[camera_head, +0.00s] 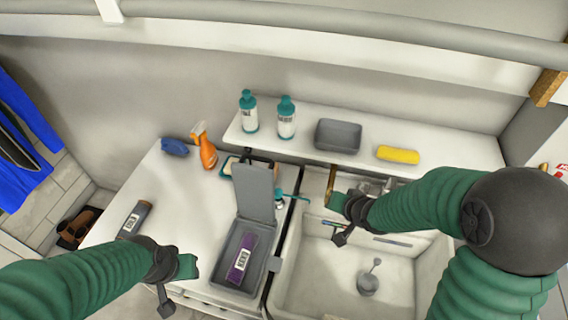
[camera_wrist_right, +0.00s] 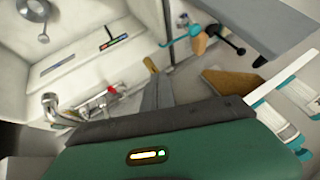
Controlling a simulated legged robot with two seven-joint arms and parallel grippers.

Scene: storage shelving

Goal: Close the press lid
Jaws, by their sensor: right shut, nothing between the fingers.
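The press is a grey box (camera_head: 217,277) on the white counter, left of the sink. Its lid (camera_head: 254,190) stands up, open, at the back of the box. A purple packet with a white label (camera_head: 241,259) lies inside. A flat grey panel, which looks like the lid (camera_wrist_right: 265,28), shows at the upper right of the right wrist view.
A white sink (camera_head: 320,285) with a tap lies right of the press. Two teal-capped bottles (camera_head: 286,122), a grey tray (camera_head: 338,136) and a yellow sponge (camera_head: 398,154) stand on the back shelf. An orange spray bottle (camera_head: 205,151) is behind the press. The left counter is mostly clear.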

